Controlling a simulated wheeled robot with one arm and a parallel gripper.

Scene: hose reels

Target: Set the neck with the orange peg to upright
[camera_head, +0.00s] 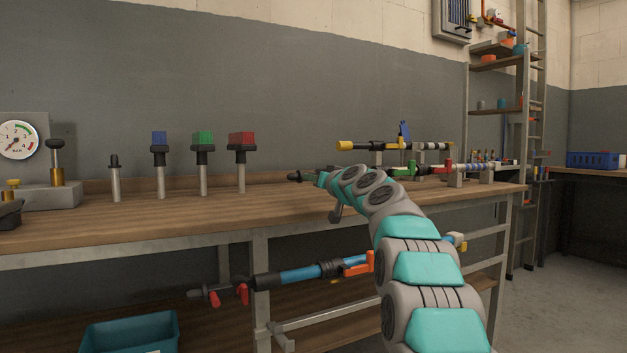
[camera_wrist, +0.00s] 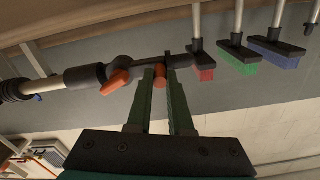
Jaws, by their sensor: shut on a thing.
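In the wrist view, the dark neck (camera_wrist: 178,60) extends right from a round joint on the hose fitting (camera_wrist: 85,78). The neck looks roughly in line with the fitting, lying flat rather than upright. The orange peg (camera_wrist: 160,72) sticks out of the neck between the green fingers of my gripper (camera_wrist: 162,72), which is shut on it. An orange lever (camera_wrist: 116,81) sits by the joint, left of the fingers. In the head view, the neck's dark tip (camera_head: 294,177) shows left of my gripper (camera_head: 319,176); my arm hides the rest.
Posts with blue (camera_head: 159,138), green (camera_head: 203,138) and red (camera_head: 241,139) blocks stand left of my gripper on the bench (camera_head: 180,210). A yellow-tipped lance (camera_head: 375,146) and a fitting with a green valve (camera_head: 411,168) are behind my arm.

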